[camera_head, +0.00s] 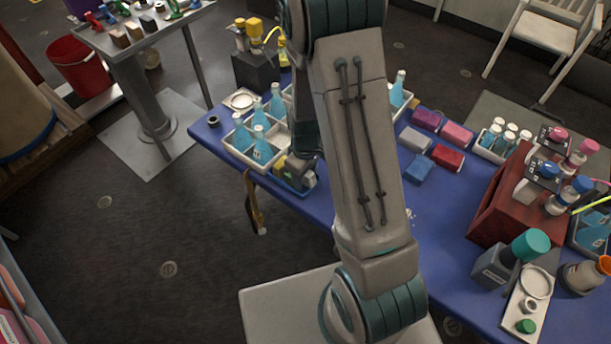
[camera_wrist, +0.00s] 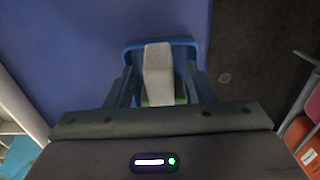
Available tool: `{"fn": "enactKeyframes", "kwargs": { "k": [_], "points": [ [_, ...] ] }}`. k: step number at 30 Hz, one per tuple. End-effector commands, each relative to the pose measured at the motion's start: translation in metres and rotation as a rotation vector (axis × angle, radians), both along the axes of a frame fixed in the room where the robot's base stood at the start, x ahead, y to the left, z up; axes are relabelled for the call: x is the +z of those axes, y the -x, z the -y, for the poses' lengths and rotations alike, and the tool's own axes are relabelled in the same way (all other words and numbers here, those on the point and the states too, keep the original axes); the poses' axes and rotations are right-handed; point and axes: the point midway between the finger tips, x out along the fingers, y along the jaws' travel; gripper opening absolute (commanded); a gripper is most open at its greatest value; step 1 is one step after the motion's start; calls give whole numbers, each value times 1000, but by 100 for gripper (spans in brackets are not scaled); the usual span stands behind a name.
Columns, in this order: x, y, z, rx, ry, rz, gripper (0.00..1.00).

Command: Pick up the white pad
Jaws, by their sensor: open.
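In the wrist view, a white pad (camera_wrist: 157,62) stands up from a small blue holder (camera_wrist: 186,43) near the edge of the blue table. Something green shows beneath it. My gripper (camera_wrist: 160,78) is open, with one finger on each side of the pad. I cannot tell whether the fingers touch it. In the head view, the holder (camera_head: 288,186) is at the table's front edge beside the bottle tray, and my arm hides part of that area.
The blue table (camera_head: 335,207) holds a white tray (camera_head: 236,158) of blue bottles. Right of my arm lie several flat pads, including a pale one (camera_head: 415,139) and a red one (camera_head: 447,156). A dark red box (camera_head: 500,215) stands farther right.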

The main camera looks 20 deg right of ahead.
Motion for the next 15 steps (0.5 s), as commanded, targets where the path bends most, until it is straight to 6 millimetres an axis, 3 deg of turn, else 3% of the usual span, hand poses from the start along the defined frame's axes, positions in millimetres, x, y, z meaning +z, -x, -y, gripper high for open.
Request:
{"fn": "enactKeyframes", "kwargs": {
  "k": [2,7,15],
  "points": [
    [0,0,0,0,0,0,49],
    [0,0,0,0,0,0,2],
    [1,0,0,0,0,0,0]
  ]
}}
